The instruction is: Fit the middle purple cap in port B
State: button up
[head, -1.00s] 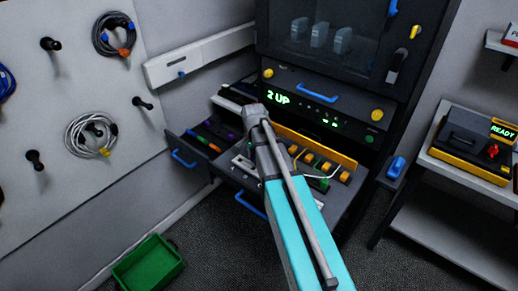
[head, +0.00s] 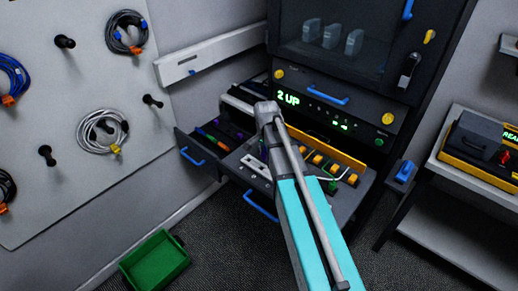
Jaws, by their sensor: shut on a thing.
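My arm reaches up the middle of the head view, and its grey end is in front of the open drawers. My gripper's fingers are hidden behind the arm, so what they hold does not show. Small dark purple pieces (head: 221,124) lie in the left open drawer (head: 182,142), beside green and orange ones. They are too small to tell apart as caps. No port lettered B can be read.
The dark cabinet (head: 297,74) above the drawers shows a lit "2 UP". A green bin (head: 155,262) stands on the floor at lower left. Coiled cables (head: 102,131) hang on the left wall board. A grey shelf unit (head: 462,215) stands at right.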

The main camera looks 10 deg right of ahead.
aim_at(262, 157)
jog(key=shift+w+a+r+p, duration=0.25)
jog(key=shift+a+r+p, duration=0.15)
jog(key=shift+a+r, duration=0.3)
jog(key=shift+d, duration=0.1)
jog(key=shift+f, duration=0.25)
jog(key=shift+f+b, duration=1.95)
jog(key=shift+b, duration=0.25)
jog(key=shift+f+b, duration=1.5)
dwell(2.5)
dwell(0.3)
jog(key=o, duration=0.9)
